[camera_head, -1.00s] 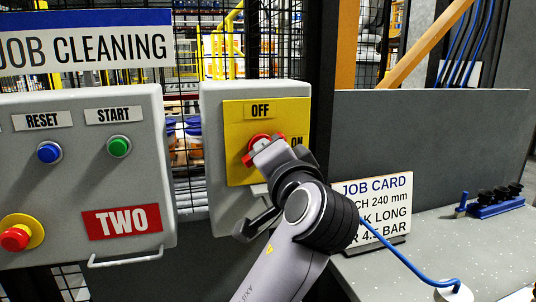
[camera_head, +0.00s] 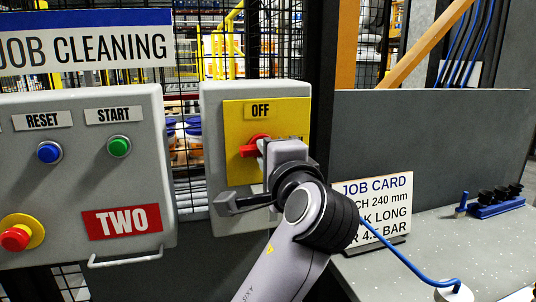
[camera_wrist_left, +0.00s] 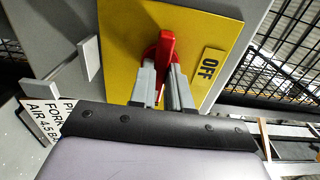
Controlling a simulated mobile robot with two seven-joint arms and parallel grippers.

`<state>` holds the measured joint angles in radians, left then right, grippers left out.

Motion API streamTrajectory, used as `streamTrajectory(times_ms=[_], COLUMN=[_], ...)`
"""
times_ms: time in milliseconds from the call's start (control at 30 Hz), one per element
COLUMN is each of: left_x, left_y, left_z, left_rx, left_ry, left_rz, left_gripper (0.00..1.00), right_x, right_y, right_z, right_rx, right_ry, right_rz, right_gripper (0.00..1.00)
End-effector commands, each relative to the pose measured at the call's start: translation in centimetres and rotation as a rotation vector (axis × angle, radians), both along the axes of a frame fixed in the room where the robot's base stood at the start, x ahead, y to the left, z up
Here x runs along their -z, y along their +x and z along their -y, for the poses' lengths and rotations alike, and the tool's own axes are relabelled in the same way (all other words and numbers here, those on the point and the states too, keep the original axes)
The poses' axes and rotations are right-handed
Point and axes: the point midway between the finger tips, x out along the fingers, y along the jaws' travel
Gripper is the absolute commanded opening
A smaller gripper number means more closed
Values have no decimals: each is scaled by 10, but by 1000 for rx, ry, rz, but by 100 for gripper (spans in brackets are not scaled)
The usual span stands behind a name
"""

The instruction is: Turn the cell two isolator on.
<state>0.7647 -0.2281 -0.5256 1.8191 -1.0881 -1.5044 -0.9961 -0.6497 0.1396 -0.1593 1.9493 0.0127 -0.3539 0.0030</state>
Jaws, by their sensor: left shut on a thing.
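The isolator has a yellow plate (camera_head: 236,168) on a grey box, with an OFF label (camera_head: 260,111) above its red handle (camera_head: 249,151). The ON label to the right is mostly hidden behind my gripper. My left gripper (camera_head: 264,150) is shut on the red handle, which lies about level, pointing toward the sides. In the left wrist view the two fingers (camera_wrist_left: 161,84) clasp the red handle (camera_wrist_left: 166,47), and the OFF label (camera_wrist_left: 209,65) is off to the right. My right gripper is not in view.
A control box with a red TWO label (camera_head: 121,221), a blue RESET button (camera_head: 49,152), a green START button (camera_head: 118,146) and a red stop knob (camera_head: 15,238) stands to the left. A job card (camera_head: 372,210) and grey bench (camera_head: 435,262) are to the right.

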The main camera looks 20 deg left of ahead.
Motion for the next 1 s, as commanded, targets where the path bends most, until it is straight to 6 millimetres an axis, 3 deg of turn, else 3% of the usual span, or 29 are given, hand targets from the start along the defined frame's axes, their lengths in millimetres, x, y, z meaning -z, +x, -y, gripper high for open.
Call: streamTrajectory(times_ms=[367, 400, 467, 1000], left_x=[-1, -1, -1, 0], left_y=[0, 0, 0, 3], left_z=[0, 0, 0, -2], left_rx=[-1, -1, -1, 1], left_ry=[10, 10, 10, 6], left_rz=[-3, -3, -3, -3], left_gripper=[0, 24, 43, 43], right_x=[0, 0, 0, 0], right_y=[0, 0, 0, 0], right_z=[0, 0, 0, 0], right_rx=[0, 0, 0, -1], right_ry=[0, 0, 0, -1], right_rz=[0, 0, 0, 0], right_gripper=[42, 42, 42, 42])
